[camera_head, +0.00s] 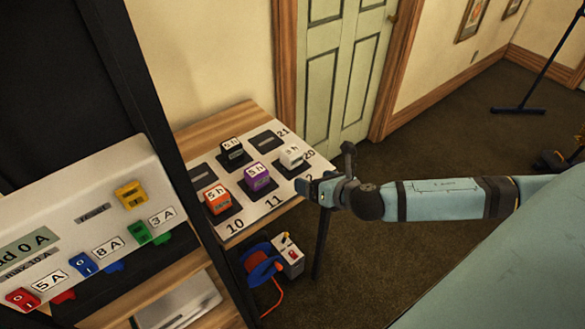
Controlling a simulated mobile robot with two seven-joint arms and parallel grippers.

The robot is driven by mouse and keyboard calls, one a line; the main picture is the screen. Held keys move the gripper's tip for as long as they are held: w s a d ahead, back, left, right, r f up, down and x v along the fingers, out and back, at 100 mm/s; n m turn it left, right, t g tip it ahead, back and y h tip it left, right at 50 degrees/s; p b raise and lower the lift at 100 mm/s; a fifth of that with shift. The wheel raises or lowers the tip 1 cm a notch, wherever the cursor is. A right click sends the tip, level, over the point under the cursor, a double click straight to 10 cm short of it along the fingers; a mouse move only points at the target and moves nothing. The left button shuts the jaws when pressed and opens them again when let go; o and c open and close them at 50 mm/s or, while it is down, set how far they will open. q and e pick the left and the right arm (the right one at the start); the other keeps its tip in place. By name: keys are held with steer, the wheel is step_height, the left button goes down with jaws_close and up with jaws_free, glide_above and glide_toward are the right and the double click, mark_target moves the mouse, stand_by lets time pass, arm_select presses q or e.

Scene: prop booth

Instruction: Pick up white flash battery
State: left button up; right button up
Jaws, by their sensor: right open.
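The white flash battery (291,156) is a small white block with a dark base and a label that seems to read "3 h". It stands upright on a dark pad at the right side of the numbered white board (262,213), near the number 20. My right gripper (322,177) is at the board's right edge, just right of and in front of the white battery. It is open, apart from the battery, with nothing seen between its fingers. My left gripper is not in view.
Orange (217,199), purple (257,177) and black (232,152) batteries share the board. A panel with coloured switches (85,240) stands at left beside a dark post (150,120). A box with a blue-and-red reel (262,262) sits below the table.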

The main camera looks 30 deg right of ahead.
mark_target(297, 158)
steer(key=w+n, duration=0.1)
steer(key=w, duration=0.2)
steer(key=w+d+f+n, duration=0.1)
steer(key=w, duration=0.2)
steer(key=w+d+n, duration=0.1)
steer(key=w, duration=0.2)
steer(key=shift+w+d+f+t+h, duration=0.25)
steer(key=shift+w+f+t+h, duration=0.05)
steer(key=shift+w+t, duration=0.1)
steer(key=x, duration=0.5)
steer(key=shift+s+f, duration=0.1)
steer(key=shift+f, duration=0.15)
steer(key=shift+c, duration=0.4)
steer(key=shift+r, duration=0.1)
steer(key=c, duration=1.1)
